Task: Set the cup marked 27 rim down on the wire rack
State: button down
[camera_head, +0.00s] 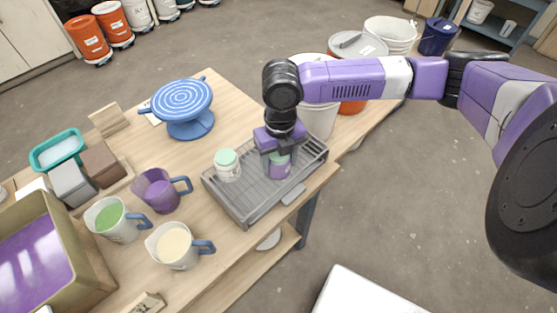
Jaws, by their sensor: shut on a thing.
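The cup looks upright in the jaws, over the right part of the rack. I cannot tell whether it touches the wires. The fingers hide part of it. A second cup (228,171), whitish with a mint-green top end, stands on the rack to the left of my gripper. No number is legible on either cup, so I cannot tell which is marked 27.
Left of the rack stand a purple jug (160,193), a jug of green glaze (115,222) and a jug of cream glaze (176,247). A blue turntable (184,105) stands behind. Buckets (361,48) stand beyond the rack. Some wood between turntable and rack is bare.

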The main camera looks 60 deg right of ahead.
jog(key=shift+c, duration=2.1)
grip_release()
jog(key=shift+r+b, duration=0.35)
jog(key=shift+r, duration=3.55)
jog(key=shift+s, duration=0.1)
